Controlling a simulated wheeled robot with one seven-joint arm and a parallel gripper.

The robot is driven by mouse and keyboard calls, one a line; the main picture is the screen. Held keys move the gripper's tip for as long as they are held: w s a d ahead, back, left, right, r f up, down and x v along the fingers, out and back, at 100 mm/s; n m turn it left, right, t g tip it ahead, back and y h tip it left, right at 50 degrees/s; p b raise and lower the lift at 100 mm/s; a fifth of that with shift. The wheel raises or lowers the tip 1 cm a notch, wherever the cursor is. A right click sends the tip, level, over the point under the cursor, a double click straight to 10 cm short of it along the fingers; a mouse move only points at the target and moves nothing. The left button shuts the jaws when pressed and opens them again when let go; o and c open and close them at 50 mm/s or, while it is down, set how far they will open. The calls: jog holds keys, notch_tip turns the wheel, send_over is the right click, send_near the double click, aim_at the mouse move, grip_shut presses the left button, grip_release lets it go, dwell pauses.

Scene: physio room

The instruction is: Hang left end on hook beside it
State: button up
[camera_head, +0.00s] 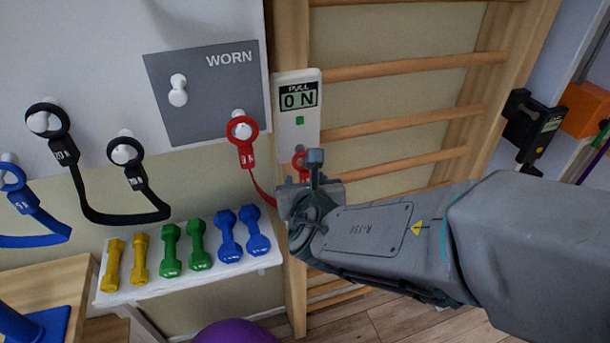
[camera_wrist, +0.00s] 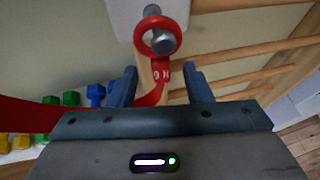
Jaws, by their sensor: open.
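A red band hangs between two holders. Its left ring (camera_head: 242,128) is around a white hook at the lower right of the grey WORN panel (camera_head: 205,110). Its right ring is around a metal peg under the white PULL gauge (camera_head: 297,100), which reads 0 N; the ring shows clearly in the wrist view (camera_wrist: 141,40). An empty white hook (camera_head: 178,90) sits on the panel, left of the red left ring. My gripper (camera_wrist: 160,85) is open below the gauge, with the right end's tab between its fingers in the picture; contact cannot be told. My gripper (camera_head: 314,170) partly hides that end in the head view.
Black (camera_head: 105,215) and blue (camera_head: 30,240) bands hang on hooks at left. A white shelf (camera_head: 190,283) below holds yellow, green and blue dumbbells. Wooden wall bars (camera_head: 400,67) run behind my arm. A purple ball (camera_head: 235,332) is at the bottom.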

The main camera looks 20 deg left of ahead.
aim_at(306, 175)
jog(key=shift+x, duration=1.8)
grip_shut()
jog(key=shift+r, duration=0.2)
jog(key=shift+d+r, duration=0.1)
jog(key=shift+r, duration=0.2)
jog(key=shift+s+d, duration=1.45)
jog(key=shift+s, duration=0.25)
